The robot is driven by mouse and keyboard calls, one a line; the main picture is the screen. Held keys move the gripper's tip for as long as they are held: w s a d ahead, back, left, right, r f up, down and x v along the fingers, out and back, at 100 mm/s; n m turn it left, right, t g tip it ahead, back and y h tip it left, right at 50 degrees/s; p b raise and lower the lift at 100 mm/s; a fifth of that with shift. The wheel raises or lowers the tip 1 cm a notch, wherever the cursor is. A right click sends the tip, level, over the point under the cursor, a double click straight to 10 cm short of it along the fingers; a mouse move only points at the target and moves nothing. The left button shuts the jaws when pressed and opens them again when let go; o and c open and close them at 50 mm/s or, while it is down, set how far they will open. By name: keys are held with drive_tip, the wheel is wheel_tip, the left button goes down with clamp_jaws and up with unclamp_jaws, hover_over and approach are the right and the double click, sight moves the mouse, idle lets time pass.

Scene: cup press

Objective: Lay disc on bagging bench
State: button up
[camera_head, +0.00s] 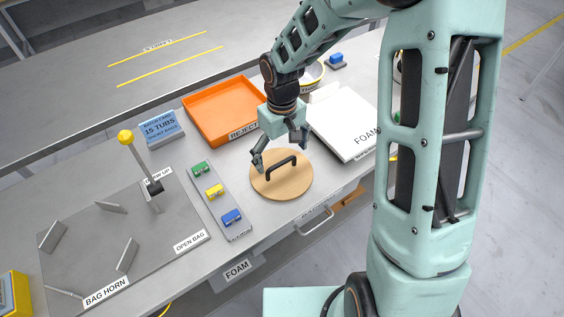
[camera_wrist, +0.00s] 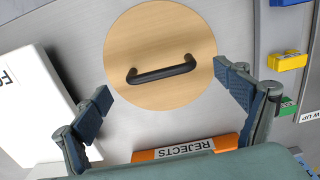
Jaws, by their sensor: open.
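The disc (camera_head: 291,187) is a round light-wood plate with a black bar handle. It lies flat on the grey metal bench (camera_head: 250,245) in front of the orange tray. In the wrist view the disc (camera_wrist: 160,36) fills the upper middle, its handle across its centre. My gripper (camera_head: 280,150) is above the disc, towards its back side, with its fingers spread wide and nothing between them. In the wrist view my gripper (camera_wrist: 168,92) has its two fingertips apart on either side of the disc's lower edge. The handle is clear of both fingers.
An orange rejects tray (camera_head: 186,106) stands behind the disc. A white foam box (camera_head: 353,148) is at its right. A strip with green, yellow and blue clips (camera_head: 214,192) is at its left. Further left stands the bag horn plate (camera_head: 75,262) with an upright yellow-knobbed lever (camera_head: 125,137).

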sight(282, 163)
wheel_tip(282, 163, up, 8)
drive_tip(key=shift+f, duration=0.2)
idle(0.4)
